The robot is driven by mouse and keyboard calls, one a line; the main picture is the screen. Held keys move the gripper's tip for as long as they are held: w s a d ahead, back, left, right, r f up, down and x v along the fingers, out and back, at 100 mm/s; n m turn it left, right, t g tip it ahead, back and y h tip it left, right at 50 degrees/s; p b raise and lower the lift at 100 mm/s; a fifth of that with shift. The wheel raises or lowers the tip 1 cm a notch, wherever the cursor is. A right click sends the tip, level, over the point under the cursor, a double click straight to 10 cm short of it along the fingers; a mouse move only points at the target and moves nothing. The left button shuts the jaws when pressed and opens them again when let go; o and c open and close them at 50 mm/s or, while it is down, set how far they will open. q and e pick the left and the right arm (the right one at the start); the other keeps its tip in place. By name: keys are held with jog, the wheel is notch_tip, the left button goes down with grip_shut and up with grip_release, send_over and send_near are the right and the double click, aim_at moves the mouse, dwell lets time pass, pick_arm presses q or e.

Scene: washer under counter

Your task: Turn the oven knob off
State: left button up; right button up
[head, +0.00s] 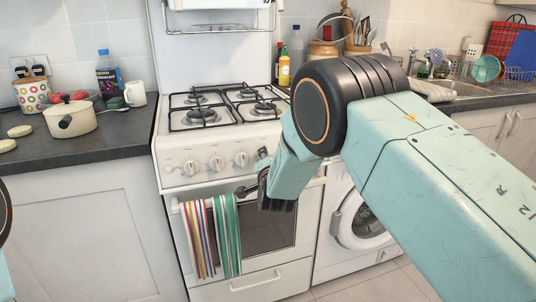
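The white oven (172,215) is a freestanding cooker with a gas hob on top. Its front panel has a row of white knobs, including a left one (190,168), a middle one (216,164) and a right one (241,160). My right gripper (252,174) is in front of the panel's right end, just right of and below the right knob. Its fingers look spread apart with nothing between them; I cannot tell if they touch the oven. It hides the panel's right end. My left gripper is out of view; only part of my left arm shows at the left edge.
Striped towels (212,237) hang from the oven door handle. A cream pot (69,118) and a white mug (135,94) stand on the left counter (120,135). A washing machine (345,225) is right of the oven, partly behind my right arm.

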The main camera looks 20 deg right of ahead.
jog(key=m, duration=0.1)
jog(key=m+p, duration=0.1)
jog(key=m, duration=0.1)
jog(key=m+g+p, duration=0.1)
jog(key=m, duration=0.1)
jog(key=shift+w+r, duration=0.1)
jog(key=shift+r, duration=0.25)
dwell(0.4)
jog(key=o, duration=1.2)
jog(key=shift+f, duration=0.15)
jog(key=shift+v, duration=3.8)
